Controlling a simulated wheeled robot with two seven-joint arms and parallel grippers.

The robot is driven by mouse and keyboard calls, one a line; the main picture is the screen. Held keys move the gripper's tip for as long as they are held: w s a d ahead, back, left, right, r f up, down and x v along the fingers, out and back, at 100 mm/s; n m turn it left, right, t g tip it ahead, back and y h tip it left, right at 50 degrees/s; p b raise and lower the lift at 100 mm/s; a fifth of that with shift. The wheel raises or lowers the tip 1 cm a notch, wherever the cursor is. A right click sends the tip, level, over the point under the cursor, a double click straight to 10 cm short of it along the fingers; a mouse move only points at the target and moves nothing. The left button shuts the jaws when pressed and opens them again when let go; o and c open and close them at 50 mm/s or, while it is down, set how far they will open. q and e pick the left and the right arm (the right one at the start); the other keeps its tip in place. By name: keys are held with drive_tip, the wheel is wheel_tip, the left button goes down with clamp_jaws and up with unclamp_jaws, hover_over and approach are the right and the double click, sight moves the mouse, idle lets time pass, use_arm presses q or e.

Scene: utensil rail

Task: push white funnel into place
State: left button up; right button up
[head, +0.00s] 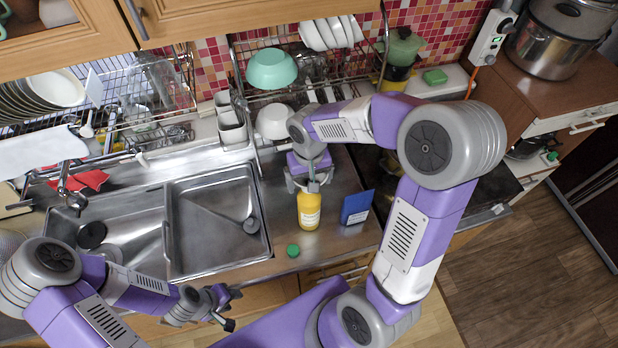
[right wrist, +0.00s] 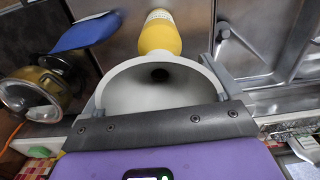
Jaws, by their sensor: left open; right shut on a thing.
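The white funnel (right wrist: 155,92) fills the middle of the right wrist view, its wide mouth facing the camera and a dark hole at its far side. My right gripper (head: 308,184) is shut on it, with a finger on either side. A yellow bottle (head: 309,211) with a pale label stands upright on the counter just below; it also shows beyond the funnel in the right wrist view (right wrist: 159,35). The spout meets the bottle top, but I cannot tell how deep it sits. My left gripper (head: 222,310) is open and empty, near the counter's front edge.
A blue box (head: 356,207) stands right of the bottle. A green cap (head: 293,250) lies in front of it. The steel sink (head: 215,262) is on the left. A dish rack with a mint bowl (head: 271,69) and a white bowl (head: 273,122) is behind.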

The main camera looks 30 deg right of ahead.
drive_tip(key=shift+f+b, duration=0.4)
drive_tip(key=shift+f, duration=0.2)
drive_tip(key=o, duration=0.7)
drive_tip(key=shift+r, duration=0.1)
wheel_tip(320, 180, up, 8)
drive_tip(key=shift+f, duration=0.25)
